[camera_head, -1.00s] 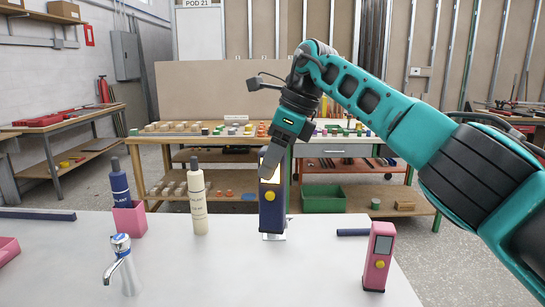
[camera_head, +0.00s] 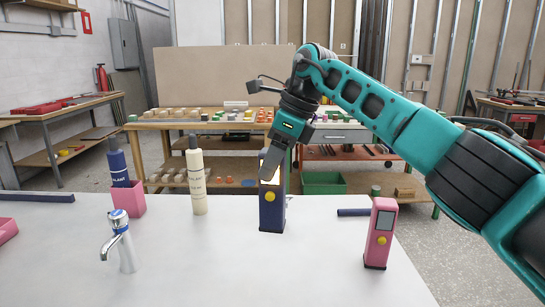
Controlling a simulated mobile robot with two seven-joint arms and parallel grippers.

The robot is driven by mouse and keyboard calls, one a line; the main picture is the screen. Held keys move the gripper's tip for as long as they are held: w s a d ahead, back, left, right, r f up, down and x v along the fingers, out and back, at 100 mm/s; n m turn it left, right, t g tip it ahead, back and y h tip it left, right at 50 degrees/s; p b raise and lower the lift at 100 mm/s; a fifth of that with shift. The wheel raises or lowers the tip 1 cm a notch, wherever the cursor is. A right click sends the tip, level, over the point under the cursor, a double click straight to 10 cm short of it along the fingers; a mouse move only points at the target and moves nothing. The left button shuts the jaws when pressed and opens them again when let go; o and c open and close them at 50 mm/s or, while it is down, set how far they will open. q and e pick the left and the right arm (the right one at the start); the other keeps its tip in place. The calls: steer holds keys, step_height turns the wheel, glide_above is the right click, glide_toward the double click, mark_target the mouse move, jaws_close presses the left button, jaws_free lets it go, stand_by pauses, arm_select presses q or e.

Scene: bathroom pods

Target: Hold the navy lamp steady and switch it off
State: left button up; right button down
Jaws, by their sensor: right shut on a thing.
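The navy lamp (camera_head: 272,212) is upright on the white bench in the head view. Its upper panel (camera_head: 266,178) glows pale yellow, and a round yellow button (camera_head: 269,197) sits below the panel on its front. My right gripper (camera_head: 273,163) reaches down from above and is shut on the upper part of the lamp. Its dark fingers cover part of the lamp's top and right side. I cannot tell whether the base fully rests on the bench. My left gripper is not in view.
A pink lamp (camera_head: 380,235) with a dark panel stands at right. A tap (camera_head: 121,245) stands front left. A navy bottle (camera_head: 118,165) in a pink holder (camera_head: 130,200) and a cream bottle (camera_head: 197,180) stand left of the navy lamp. The bench's middle front is clear.

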mark_target(273, 213)
step_height(273, 213, down, 5)
steer(key=shift+f+b, duration=0.1)
steer(key=shift+b, duration=1.1)
steer(key=shift+f+b, duration=0.55)
steer(key=shift+f, duration=0.75)
steer(key=shift+f+b, duration=0.3)
steer(key=shift+f, duration=0.4)
steer(key=shift+f+b, duration=0.4)
steer(key=shift+f, duration=0.9)
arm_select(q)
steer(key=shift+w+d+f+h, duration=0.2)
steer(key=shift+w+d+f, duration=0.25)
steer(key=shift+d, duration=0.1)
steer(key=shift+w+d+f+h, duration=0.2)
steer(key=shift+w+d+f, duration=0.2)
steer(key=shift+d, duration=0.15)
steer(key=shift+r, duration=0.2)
